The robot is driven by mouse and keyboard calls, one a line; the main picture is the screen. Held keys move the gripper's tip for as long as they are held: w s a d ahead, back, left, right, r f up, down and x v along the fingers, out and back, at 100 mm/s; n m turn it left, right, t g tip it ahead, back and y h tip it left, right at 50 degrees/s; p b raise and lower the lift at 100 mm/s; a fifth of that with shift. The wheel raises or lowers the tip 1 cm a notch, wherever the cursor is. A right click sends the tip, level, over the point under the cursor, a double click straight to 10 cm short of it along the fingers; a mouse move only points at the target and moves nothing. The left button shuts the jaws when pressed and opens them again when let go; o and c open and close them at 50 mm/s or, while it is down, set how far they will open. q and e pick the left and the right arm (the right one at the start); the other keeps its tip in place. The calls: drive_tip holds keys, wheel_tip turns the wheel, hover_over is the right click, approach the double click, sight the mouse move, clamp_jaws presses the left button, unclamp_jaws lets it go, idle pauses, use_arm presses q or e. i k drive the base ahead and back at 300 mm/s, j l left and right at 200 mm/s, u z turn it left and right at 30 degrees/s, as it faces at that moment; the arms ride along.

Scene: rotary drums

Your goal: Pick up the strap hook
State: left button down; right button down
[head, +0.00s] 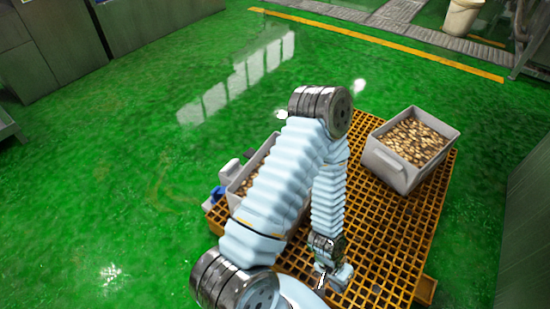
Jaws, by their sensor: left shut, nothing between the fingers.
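I cannot make out a strap hook for certain. A small dark spot (376,289) lies on the orange grid platform (385,215) near its front edge, too small to identify. My left gripper (325,285) points down over the front part of the platform, left of that spot. It is shut with nothing in it. My left arm covers much of the platform's left half and may hide things there. My right gripper is out of view.
A grey crate of small brown pieces (372,153) stands at the platform's back right. Another filled crate (234,180) is partly behind my arm, with a blue item (216,195) beside it. The green floor (110,180) is clear at left. Grey cabinets (60,50) stand back left.

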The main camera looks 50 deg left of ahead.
sight(214, 194)
drive_tip(key=k+j+u, duration=0.25)
drive_tip(key=k+u, duration=0.3)
drive_tip(key=i+u, duration=0.1)
drive_tip(key=u, duration=1.3)
drive_tip(key=i+j+z, duration=0.55)
drive_tip(key=j+z, duration=0.25)
drive_tip(key=i+l, duration=0.05)
drive_tip(key=l, duration=0.1)
